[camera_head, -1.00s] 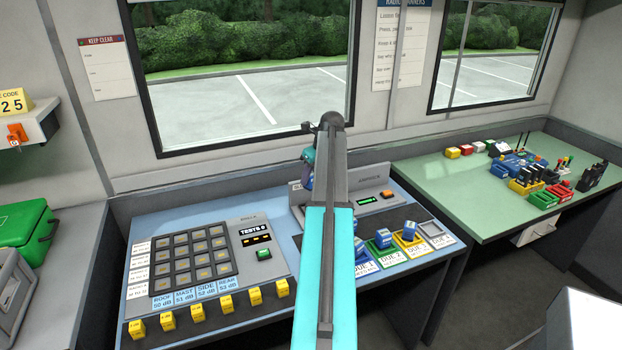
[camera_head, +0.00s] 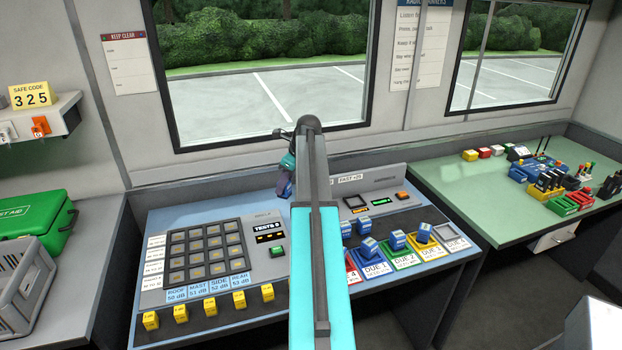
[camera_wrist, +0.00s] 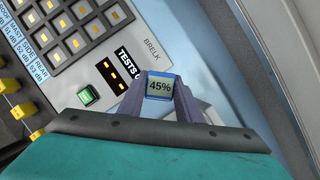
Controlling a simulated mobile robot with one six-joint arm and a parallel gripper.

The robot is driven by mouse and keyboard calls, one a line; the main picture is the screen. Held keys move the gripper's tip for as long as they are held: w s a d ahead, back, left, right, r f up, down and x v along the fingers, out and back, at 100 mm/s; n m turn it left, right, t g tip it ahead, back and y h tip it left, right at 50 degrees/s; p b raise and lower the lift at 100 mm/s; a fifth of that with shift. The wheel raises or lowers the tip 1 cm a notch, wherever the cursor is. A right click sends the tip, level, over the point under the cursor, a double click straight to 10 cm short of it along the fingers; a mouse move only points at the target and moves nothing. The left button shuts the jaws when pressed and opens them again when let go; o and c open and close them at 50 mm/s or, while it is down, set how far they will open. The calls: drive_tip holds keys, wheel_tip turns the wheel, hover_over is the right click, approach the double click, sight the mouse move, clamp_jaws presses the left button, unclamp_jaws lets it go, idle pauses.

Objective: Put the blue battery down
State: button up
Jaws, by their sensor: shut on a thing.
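My gripper (camera_wrist: 160,92) is shut on a blue battery (camera_wrist: 160,75), whose small screen reads 45% in the wrist view. In the head view my gripper (camera_head: 284,184) is above the back of the blue desk, left of my arm; the held battery is hard to make out there. In the wrist view it is beside the TESTS display, and a gap below it cannot be judged. Other blue batteries stand at the desk's right: one at the DUE 1 place (camera_head: 368,248), one at the green place (camera_head: 397,241), one at the yellow place (camera_head: 424,233), one (camera_head: 346,229) close to my arm.
A grey-rimmed place (camera_head: 448,232) at the row's right end looks empty. A keypad panel (camera_head: 208,255) fills the desk's left, with yellow blocks (camera_head: 209,306) along its front. A low grey unit (camera_head: 408,183) stands at the back. My arm hides the desk's middle.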

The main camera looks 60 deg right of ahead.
drive_tip(key=w+a+n+g+y, duration=0.1)
drive_tip(key=w+a+n, duration=0.3)
drive_tip(key=a, duration=0.5)
drive_tip(key=w+a+f+n+g+y, duration=0.1)
drive_tip(key=w+a+n, duration=0.2)
drive_tip(key=a, duration=0.7)
drive_tip(key=w+a+n+g+y, duration=0.1)
drive_tip(key=w+a+n, duration=0.3)
drive_tip(key=a, duration=0.5)
drive_tip(key=s+a+n+g, duration=0.1)
drive_tip(key=a+n, duration=0.5)
drive_tip(key=a, duration=0.8)
drive_tip(key=s+a+n+g, duration=0.1)
drive_tip(key=a+n+g, duration=0.2)
drive_tip(key=a, duration=1.2)
drive_tip(key=n, duration=0.3)
drive_tip(key=shift+s+a+f+h, duration=0.25)
drive_tip(key=shift+a+f+h, duration=0.05)
drive_tip(key=shift+f, duration=0.05)
